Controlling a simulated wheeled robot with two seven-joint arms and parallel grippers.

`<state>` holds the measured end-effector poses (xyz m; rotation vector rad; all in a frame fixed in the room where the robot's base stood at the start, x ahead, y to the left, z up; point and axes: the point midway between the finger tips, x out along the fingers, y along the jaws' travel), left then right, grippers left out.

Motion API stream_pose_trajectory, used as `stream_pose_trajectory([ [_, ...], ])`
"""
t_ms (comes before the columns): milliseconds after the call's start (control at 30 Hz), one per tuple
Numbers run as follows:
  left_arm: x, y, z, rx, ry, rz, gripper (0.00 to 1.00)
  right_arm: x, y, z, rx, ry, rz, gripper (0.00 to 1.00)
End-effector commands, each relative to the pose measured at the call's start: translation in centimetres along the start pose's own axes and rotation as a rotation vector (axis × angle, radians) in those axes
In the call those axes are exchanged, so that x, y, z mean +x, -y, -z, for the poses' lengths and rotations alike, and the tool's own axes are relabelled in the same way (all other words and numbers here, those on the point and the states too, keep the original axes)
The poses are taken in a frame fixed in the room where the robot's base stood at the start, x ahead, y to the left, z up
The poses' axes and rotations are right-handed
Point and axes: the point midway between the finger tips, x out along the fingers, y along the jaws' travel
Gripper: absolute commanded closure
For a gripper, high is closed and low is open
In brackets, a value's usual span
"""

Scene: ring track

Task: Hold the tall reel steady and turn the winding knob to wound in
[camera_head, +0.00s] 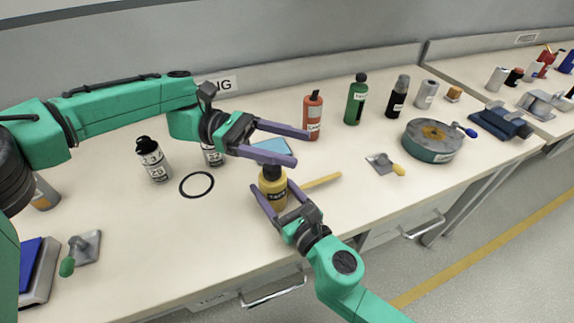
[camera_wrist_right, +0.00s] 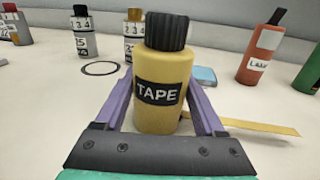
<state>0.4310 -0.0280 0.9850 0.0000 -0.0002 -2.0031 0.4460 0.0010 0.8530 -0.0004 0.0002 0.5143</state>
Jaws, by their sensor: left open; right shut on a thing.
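The tall reel is a yellow upright cylinder labelled TAPE (camera_head: 274,190), standing on the bench, with a black winding knob (camera_head: 271,172) on top. It also shows in the right wrist view (camera_wrist_right: 162,112), with its knob (camera_wrist_right: 167,31) uncovered. A yellow tape strip (camera_head: 322,181) sticks out to its right. My right gripper (camera_head: 272,187) is shut on the reel body, one finger on each side. My left gripper (camera_head: 302,149) is open and empty, above and behind the knob, apart from it. Any mark for wound in is not readable.
A red bottle (camera_head: 313,117) and green bottle (camera_head: 356,101) stand behind. A metal plate with a yellow knob (camera_head: 384,164) and round drum (camera_head: 431,141) are right. The front bench is clear.

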Motion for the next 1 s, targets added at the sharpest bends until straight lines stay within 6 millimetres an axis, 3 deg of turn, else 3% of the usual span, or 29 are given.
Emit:
stream_pose_trajectory([
  [133,0.0,0.0,-2.4,0.001,0.000,0.000,0.26,0.0,0.0,0.1,0.001,-0.001,0.000,0.96],
  [467,0.1,0.0,-3.0,-0.001,0.005,0.001,0.26,0.0,0.0,0.0,0.001,-0.001,0.000,0.96],
  [567,0.8,0.1,-4.7,0.005,0.071,0.009,0.26,0.0,0.0,0.0,0.001,-0.001,0.000,0.96],
  [667,2.1,0.5,-9.5,0.022,0.256,0.027,0.26,0.0,0.0,0.0,0.001,-0.001,0.000,0.96],
  [800,2.4,1.3,-20.0,0.052,0.672,0.054,0.26,0.0,0.0,0.0,0.000,-0.001,0.000,0.96],
  [867,1.3,1.6,-24.5,0.059,0.865,0.058,0.26,0.0,0.0,0.0,0.000,-0.001,0.000,0.96],
  [900,0.2,1.7,-27.2,0.062,0.993,0.057,0.26,0.0,0.0,0.0,0.000,-0.001,0.000,0.96],
  [1000,-3.7,1.7,-32.9,0.056,1.313,0.040,0.26,0.0,0.0,0.0,0.000,-0.001,0.000,0.96],
])
